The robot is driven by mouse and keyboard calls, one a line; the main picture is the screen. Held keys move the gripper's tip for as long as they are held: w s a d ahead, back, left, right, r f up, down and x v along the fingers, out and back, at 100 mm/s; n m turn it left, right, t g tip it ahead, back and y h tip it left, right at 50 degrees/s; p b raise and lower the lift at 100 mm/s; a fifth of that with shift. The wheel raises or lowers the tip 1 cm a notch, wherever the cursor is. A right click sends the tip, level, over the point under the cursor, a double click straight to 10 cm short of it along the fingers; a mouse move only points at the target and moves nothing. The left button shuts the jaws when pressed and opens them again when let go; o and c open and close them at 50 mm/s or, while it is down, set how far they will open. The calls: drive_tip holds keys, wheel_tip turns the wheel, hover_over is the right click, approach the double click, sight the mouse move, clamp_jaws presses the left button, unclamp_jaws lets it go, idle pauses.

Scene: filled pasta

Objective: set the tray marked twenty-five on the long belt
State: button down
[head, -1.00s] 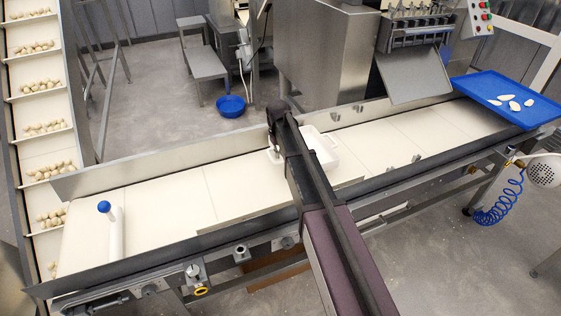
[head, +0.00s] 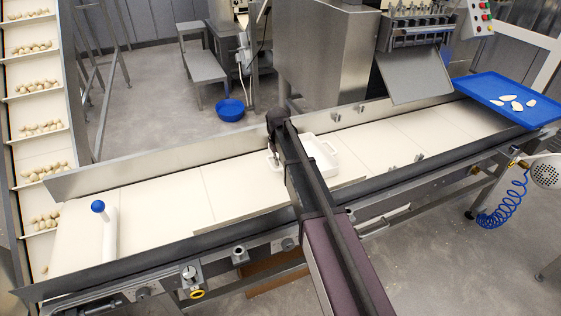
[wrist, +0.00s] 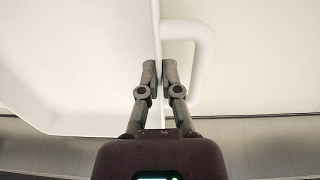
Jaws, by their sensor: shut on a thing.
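A white tray (head: 325,150) with raised walls and a loop handle is at the middle of the long belt (head: 150,190), partly hidden behind my arm. No number shows on it in these views. My gripper (wrist: 159,76) is shut on the tray's wall, one finger on each side. In the wrist view the tray's inside (wrist: 75,60) lies to the left and its white handle (wrist: 203,60) to the right. In the head view my gripper is mostly hidden by my arm. I cannot tell whether the tray touches the belt.
A metal guard (head: 160,163) runs along the belt's far side. A white bar with a blue knob (head: 98,206) stands at the left end. A blue tray (head: 490,83) with pale pieces is at the right end. An inclined conveyor (head: 35,100) rises at left. The belt is clear between.

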drive_tip(key=shift+f, duration=0.2)
drive_tip(key=c, duration=0.8)
unclamp_jaws()
drive_tip(key=shift+r, duration=0.1)
drive_tip(key=shift+r, duration=0.2)
wheel_tip(320, 180, up, 12)
drive_tip(key=p, duration=1.2)
drive_tip(key=shift+a, duration=0.15)
drive_tip(key=shift+s, duration=0.1)
drive_tip(key=s+d+m, duration=0.1)
drive_tip(key=s+d, duration=0.2)
drive_tip(key=s, duration=0.6)
drive_tip(key=s+d+m, duration=0.1)
drive_tip(key=s+d, duration=0.3)
drive_tip(key=s, duration=0.5)
drive_tip(key=s+d+m, duration=0.1)
drive_tip(key=s+d, duration=0.3)
drive_tip(key=s, duration=0.5)
drive_tip(key=shift+s+m, duration=0.25)
drive_tip(key=shift+m, duration=0.05)
